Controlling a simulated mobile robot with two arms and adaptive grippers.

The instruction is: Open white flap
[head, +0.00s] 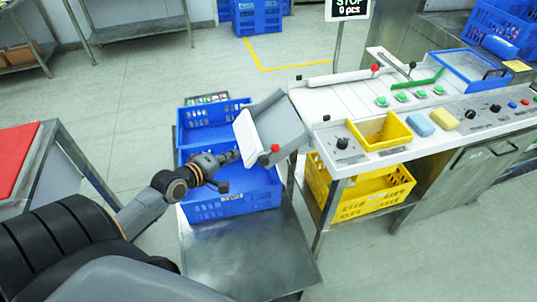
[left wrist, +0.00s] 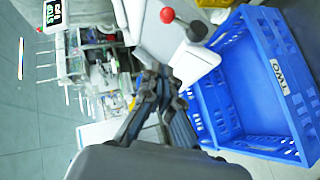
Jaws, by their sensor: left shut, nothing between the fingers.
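The white flap (head: 246,139) is a tilted panel at the left end of the grey chute (head: 281,121), above the blue crates. A red knob (head: 275,148) is at its lower right. In the left wrist view a white part (left wrist: 194,62) and a red ball knob (left wrist: 167,15) show just beyond my fingers. My left gripper (head: 232,156) is shut and empty, with its fingertips close to the flap's lower left edge. I cannot tell whether they touch it. The shut fingers also show in the left wrist view (left wrist: 160,88). My right gripper is not in view.
A near blue crate (head: 232,207) stands on a metal table (head: 250,262) under the flap, with another blue crate (head: 209,135) behind it. The white console (head: 415,110) lies to the right, above a yellow crate (head: 367,201). A metal table with a red board (head: 17,150) is at left.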

